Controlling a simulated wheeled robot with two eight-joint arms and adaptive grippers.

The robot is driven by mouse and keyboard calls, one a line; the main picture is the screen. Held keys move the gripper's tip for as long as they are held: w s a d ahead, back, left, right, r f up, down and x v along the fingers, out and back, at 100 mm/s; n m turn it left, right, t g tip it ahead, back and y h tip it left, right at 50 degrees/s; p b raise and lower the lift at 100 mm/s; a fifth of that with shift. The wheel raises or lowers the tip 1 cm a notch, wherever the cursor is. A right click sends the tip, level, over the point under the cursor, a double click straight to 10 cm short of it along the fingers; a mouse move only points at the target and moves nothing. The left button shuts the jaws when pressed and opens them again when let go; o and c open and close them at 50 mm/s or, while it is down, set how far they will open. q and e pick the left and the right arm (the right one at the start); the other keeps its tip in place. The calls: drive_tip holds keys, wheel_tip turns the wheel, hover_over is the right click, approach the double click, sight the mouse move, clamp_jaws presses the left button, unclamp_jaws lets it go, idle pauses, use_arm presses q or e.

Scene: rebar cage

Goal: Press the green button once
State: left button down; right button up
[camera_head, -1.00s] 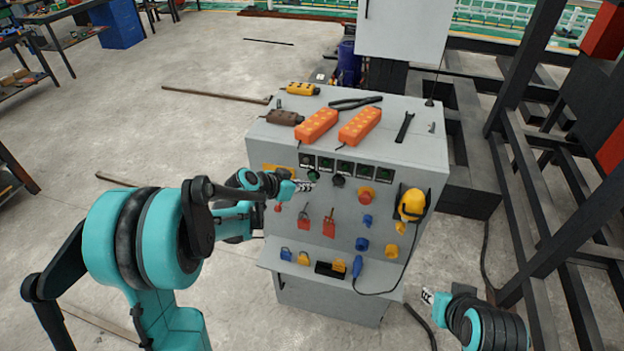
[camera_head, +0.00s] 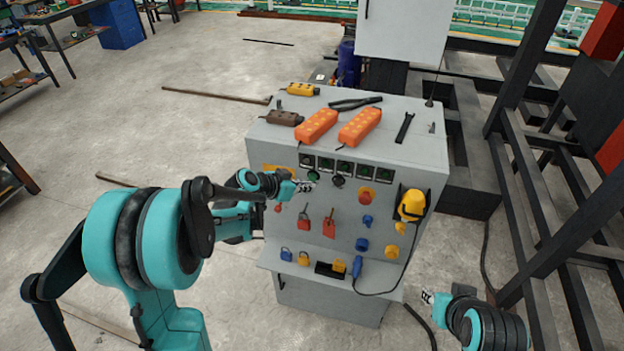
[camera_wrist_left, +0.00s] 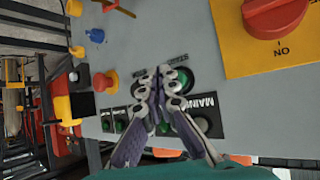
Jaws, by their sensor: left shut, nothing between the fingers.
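In the left wrist view the green button (camera_wrist_left: 184,80) is partly hidden behind my fingers. My left gripper (camera_head: 306,186) is shut and empty, with its tips right at the lower left of the button in the head view. In the left wrist view the tips (camera_wrist_left: 162,72) overlap the button's edge; I cannot tell if they touch it. My right gripper (camera_head: 429,297) is at the lower right, away from the panel.
A black knob (camera_head: 338,181) sits right of the green button. Orange power strips (camera_head: 316,126) lie on the cabinet top. Dark steel frames stand at the right.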

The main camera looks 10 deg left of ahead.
use_arm(q)
drive_tip(key=shift+w, duration=0.15)
drive_tip(key=shift+w, duration=0.3)
drive_tip(key=shift+w+b, duration=0.3)
drive_tip(key=shift+w, duration=0.55)
idle(1.1)
drive_tip(key=shift+s, duration=1.25)
drive_tip(key=s, duration=0.5)
drive_tip(key=shift+a, duration=0.1)
